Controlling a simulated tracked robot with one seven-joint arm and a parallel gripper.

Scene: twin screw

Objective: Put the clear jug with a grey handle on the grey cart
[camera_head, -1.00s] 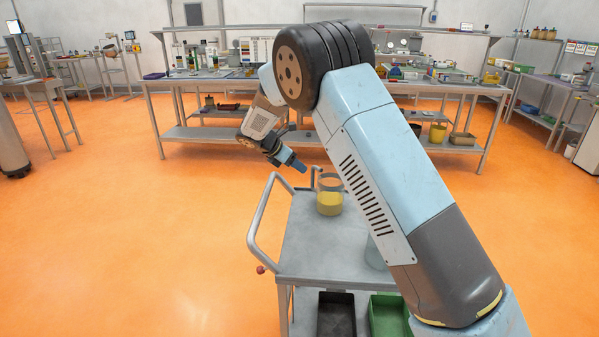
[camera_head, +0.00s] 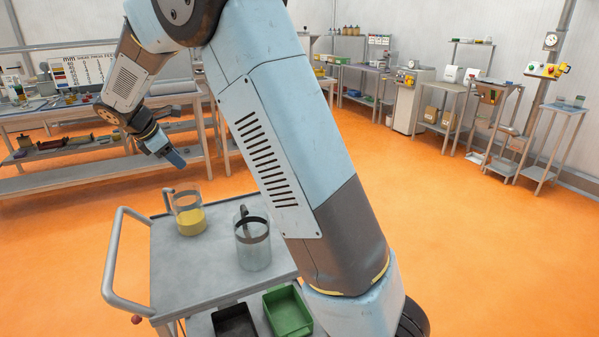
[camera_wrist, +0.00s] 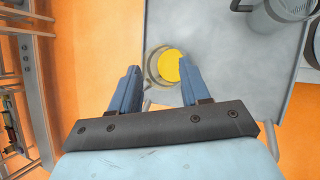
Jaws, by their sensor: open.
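Two clear jugs stand upright on the grey cart (camera_head: 165,265). One jug (camera_head: 189,222) holds yellow contents, with a grey handle at its left. The other jug (camera_head: 254,250) looks empty, with a dark grey handle and a dark band near its rim. My gripper (camera_head: 174,159) is open and empty, above and apart from the yellow-filled jug in the head view. In the wrist view my gripper (camera_wrist: 157,70) has its fingers spread, with the yellow-filled jug (camera_wrist: 158,52) showing between them. The empty-looking jug (camera_wrist: 272,22) is at the top right there, partly cut off.
A bent rail handle (camera_head: 109,262) rises at the cart's left end. A black bin (camera_head: 234,322) and a green bin (camera_head: 288,312) sit on its lower shelf. A long workbench (camera_head: 100,105) stands behind at left. The orange floor at right is open.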

